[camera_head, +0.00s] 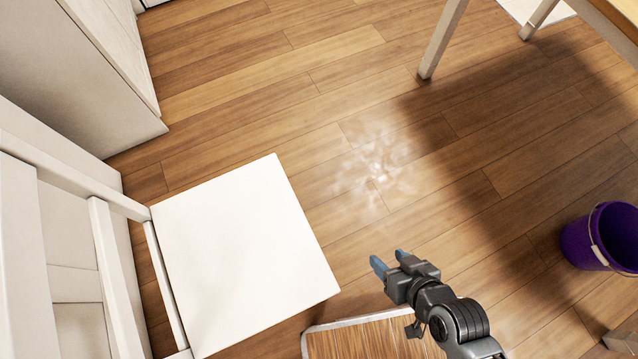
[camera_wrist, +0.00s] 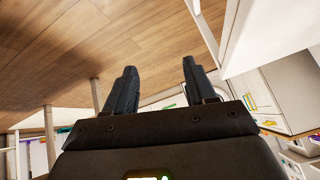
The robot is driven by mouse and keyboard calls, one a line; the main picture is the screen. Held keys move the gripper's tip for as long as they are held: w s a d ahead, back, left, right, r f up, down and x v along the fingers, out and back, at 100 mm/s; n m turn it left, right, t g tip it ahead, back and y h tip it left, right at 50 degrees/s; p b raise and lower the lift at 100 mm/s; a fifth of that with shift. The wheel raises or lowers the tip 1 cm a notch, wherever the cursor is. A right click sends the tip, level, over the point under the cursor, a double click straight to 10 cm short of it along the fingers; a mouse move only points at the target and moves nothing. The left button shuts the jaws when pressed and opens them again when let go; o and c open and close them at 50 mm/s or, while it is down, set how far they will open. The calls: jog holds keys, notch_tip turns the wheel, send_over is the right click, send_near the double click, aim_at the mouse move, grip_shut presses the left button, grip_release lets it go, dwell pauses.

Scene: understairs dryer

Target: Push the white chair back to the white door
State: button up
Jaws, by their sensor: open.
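The white chair (camera_head: 240,255) stands at the lower left of the head view, its square seat facing up. Its slatted back (camera_head: 112,265) is on the seat's left side, close to white panelling. A white panel (camera_head: 75,75) rises at the upper left; I cannot tell whether it is the white door. My gripper (camera_head: 390,262) is open and empty, to the right of the seat and apart from it in the picture. Its two fingers (camera_wrist: 160,80) are spread in the wrist view with nothing between them. A white surface at the upper right there may be the chair.
A purple bucket (camera_head: 600,238) stands on the floor at the right. A table with white legs (camera_head: 440,42) is at the upper right. A wooden surface with a pale edge (camera_head: 365,340) lies at the bottom, below my gripper. The middle of the wooden floor (camera_head: 330,110) is clear.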

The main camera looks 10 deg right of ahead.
jog(key=w+a+f+n+g+y+b, duration=0.2)
jog(key=w+a+f+g+b, duration=0.35)
jog(key=w+f+b, duration=0.4)
jog(key=w+a+f+n+g+y+b, duration=0.1)
jog(key=w+a+f+g+y+b, duration=0.4)
jog(key=f, duration=0.8)
jog(key=a+f+b, duration=0.2)
jog(key=f+b, duration=0.1)
jog(key=a+f+t+h+b, duration=0.1)
jog(key=a+f+b, duration=0.2)
jog(key=a+f+h+b, duration=0.1)
jog(key=a+f+b, duration=0.2)
jog(key=f, duration=0.1)
jog(key=shift+s+t+b, duration=0.25)
jog(key=shift+s+b, duration=0.05)
jog(key=shift+s, duration=0.1)
jog(key=shift+d, duration=0.1)
grip_shut()
